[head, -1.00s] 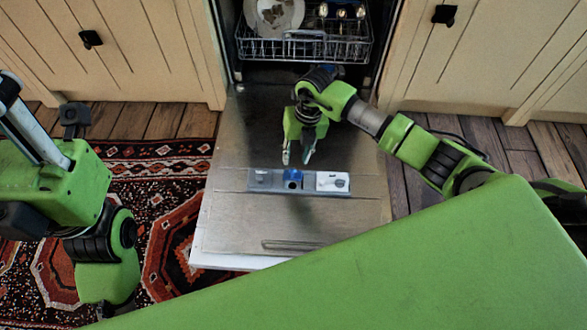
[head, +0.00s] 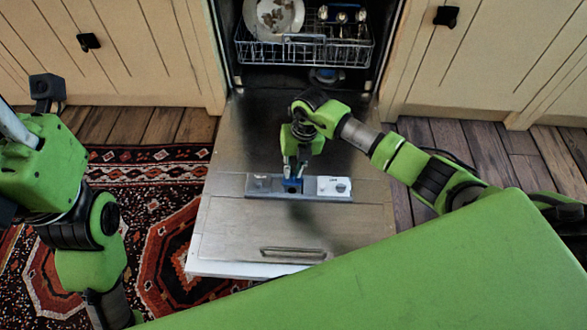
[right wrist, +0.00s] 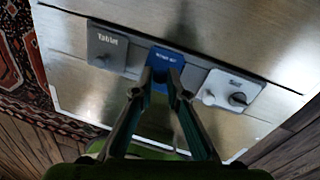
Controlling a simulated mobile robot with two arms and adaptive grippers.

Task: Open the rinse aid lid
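The dispenser panel (head: 256,190) is set in the inner face of the lowered dishwasher door. Its blue rinse aid lid (head: 291,186) sits between a grey "Tablet" section and a white section with round knobs. In the right wrist view the blue lid (right wrist: 166,57) shows behind the fingertips. My right gripper (head: 293,174) is down at the blue part, its two fingers either side of it. The right wrist view shows the fingertips (right wrist: 166,78) with a narrow gap and blue between them. Whether they touch the lid is unclear. My left gripper is out of view.
The dishwasher door (head: 240,230) lies flat. Above and behind it is a lower rack (head: 305,52) with a plate (head: 274,17). Cream cabinets (head: 140,50) flank the opening. A patterned rug (head: 160,215) lies left on the wooden floor.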

